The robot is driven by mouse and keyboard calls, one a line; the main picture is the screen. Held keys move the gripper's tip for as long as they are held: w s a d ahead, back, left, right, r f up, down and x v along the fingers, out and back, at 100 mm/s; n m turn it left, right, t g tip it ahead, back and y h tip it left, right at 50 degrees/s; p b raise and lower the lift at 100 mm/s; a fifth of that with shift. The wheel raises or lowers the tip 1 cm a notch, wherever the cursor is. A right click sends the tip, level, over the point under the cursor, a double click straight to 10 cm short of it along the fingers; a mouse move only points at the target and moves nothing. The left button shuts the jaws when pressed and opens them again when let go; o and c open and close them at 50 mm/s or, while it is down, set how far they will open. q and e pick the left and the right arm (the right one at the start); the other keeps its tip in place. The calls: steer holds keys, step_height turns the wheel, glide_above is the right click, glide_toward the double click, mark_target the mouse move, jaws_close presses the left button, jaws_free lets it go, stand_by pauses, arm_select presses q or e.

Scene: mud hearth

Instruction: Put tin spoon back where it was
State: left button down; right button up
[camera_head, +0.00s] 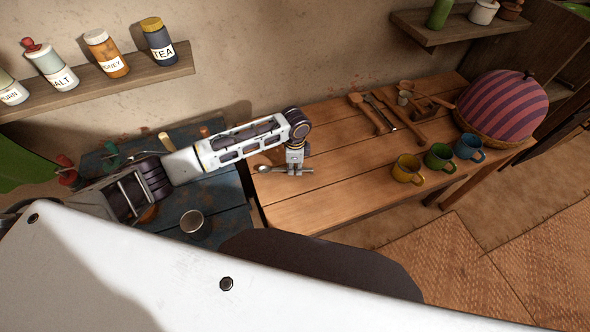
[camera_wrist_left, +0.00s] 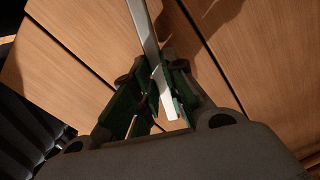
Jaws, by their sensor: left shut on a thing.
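The tin spoon (camera_head: 262,168) is at the left end of the wooden table (camera_head: 345,200). Its bowl points left and its handle shows right of the fingers. My left gripper (camera_head: 295,168) points down and is shut on the spoon's handle. In the left wrist view the pale metal handle (camera_wrist_left: 146,38) runs between the green-padded fingers (camera_wrist_left: 155,95), with wooden boards behind it. I cannot tell whether the spoon touches the table or is just above it. My right gripper does not show.
Several wooden utensils (camera_head: 375,115) lie at the table's back. A yellow mug (camera_head: 408,170), green mug (camera_head: 438,157) and blue mug (camera_head: 467,147) stand near its front edge, before a striped domed cover (camera_head: 503,103). A metal cup (camera_head: 195,224) stands on the blue table. The wooden table's middle is clear.

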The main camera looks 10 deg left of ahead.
mark_target(295, 169)
arm_select(q)
steer(key=shift+f, duration=0.95)
steer(key=c, duration=1.5)
jaws_free()
steer(key=shift+f, duration=0.1)
steer(key=shift+o, duration=0.2)
steer(key=shift+r, duration=0.2)
step_height(295, 169, up, 12)
steer(key=shift+f, duration=0.15)
